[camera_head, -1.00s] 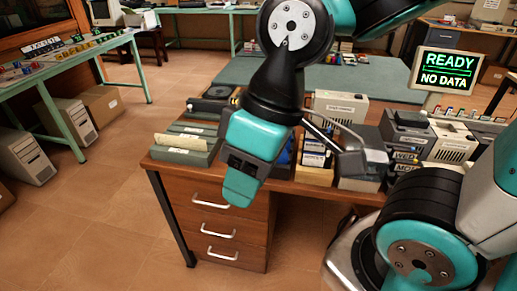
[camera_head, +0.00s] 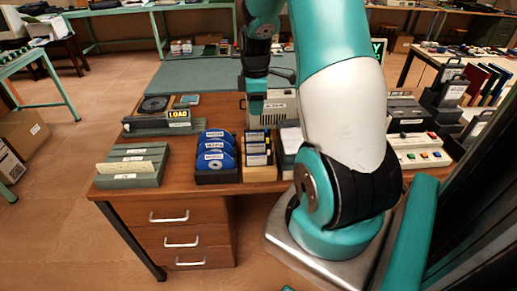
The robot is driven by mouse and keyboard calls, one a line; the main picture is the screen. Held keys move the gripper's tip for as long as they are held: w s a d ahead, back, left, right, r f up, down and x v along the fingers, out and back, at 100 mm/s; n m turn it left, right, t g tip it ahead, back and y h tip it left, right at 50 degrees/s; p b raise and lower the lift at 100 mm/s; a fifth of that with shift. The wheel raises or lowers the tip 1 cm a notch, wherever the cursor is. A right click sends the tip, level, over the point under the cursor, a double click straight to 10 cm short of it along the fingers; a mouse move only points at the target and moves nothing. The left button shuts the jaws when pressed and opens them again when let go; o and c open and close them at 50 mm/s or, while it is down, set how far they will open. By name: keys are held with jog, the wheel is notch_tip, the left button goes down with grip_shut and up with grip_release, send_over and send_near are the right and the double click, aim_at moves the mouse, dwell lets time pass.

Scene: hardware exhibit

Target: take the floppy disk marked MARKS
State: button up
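Black floppy disks with pale labels (camera_head: 258,149) stand in a row in a light wooden box on the desk. Their label text is too small to read, so I cannot tell which is marked MARKS. My gripper (camera_head: 256,108) points down just behind this box, in front of a beige machine (camera_head: 281,104). I see it nearly edge-on, so its finger gap does not show. My own arm hides part of the desk to the right.
Blue labelled discs (camera_head: 215,152) stand in a black tray left of the box. A button panel (camera_head: 418,150) stands right. Bare desk top (camera_head: 186,160) shows between file holder and discs.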

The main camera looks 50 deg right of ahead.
jog(key=p, duration=0.2)
send_over(256, 142)
notch_tip(256, 142, down, 9)
jog(key=shift+d+r, duration=0.1)
jog(key=shift+f+p, duration=0.8)
jog(key=shift+f, duration=1.85)
jog(key=shift+c, duration=0.5)
grip_shut()
